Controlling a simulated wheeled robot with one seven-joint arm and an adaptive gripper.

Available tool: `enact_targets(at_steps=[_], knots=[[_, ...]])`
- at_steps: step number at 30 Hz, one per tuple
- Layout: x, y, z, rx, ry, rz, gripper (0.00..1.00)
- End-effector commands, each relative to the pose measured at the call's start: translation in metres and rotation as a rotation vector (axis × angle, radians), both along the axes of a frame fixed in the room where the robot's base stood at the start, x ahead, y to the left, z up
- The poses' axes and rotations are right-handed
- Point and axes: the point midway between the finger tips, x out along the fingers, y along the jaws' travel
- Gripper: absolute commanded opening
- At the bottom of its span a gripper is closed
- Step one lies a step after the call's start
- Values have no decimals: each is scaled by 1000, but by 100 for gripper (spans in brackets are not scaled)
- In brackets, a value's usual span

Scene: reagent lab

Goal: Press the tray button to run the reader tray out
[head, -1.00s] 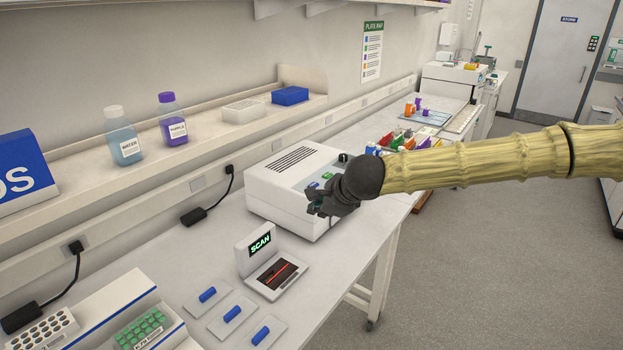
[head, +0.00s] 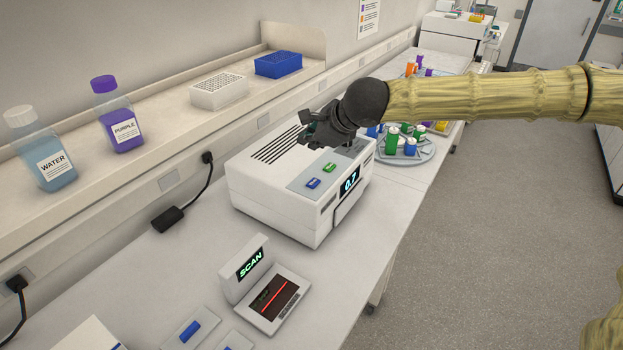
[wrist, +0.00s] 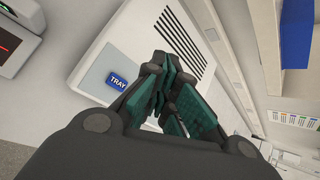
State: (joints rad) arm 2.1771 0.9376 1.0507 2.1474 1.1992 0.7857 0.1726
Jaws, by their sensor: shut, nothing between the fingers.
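The reader (head: 275,190) is a white box on the bench with a vent grille on top and a lit display (head: 349,181) reading 0.7 on its front. Its top panel has a blue button (head: 313,183) and a green button (head: 329,168). In the wrist view the blue button (wrist: 117,81) is labelled TRAY, left of my fingers. My gripper (head: 308,132) is shut and empty above the reader's top, beyond the buttons in the head view. It also shows in the wrist view (wrist: 160,65), with teal finger pads. No tray shows outside the reader.
A scanner (head: 262,285) with a SCAN screen stands in front of the reader. A round rack of coloured tubes (head: 405,150) stands beyond it. The shelf holds a water bottle (head: 40,150), a purple bottle (head: 118,115) and two racks. Bench space between scanner and reader is clear.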

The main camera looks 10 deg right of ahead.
Motion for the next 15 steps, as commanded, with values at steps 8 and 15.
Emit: enact_targets(at_steps=[8, 15], knots=[[18, 0, -18, -2, 17, -1, 0], [18, 0, -36, 0, 17, -1, 0]])
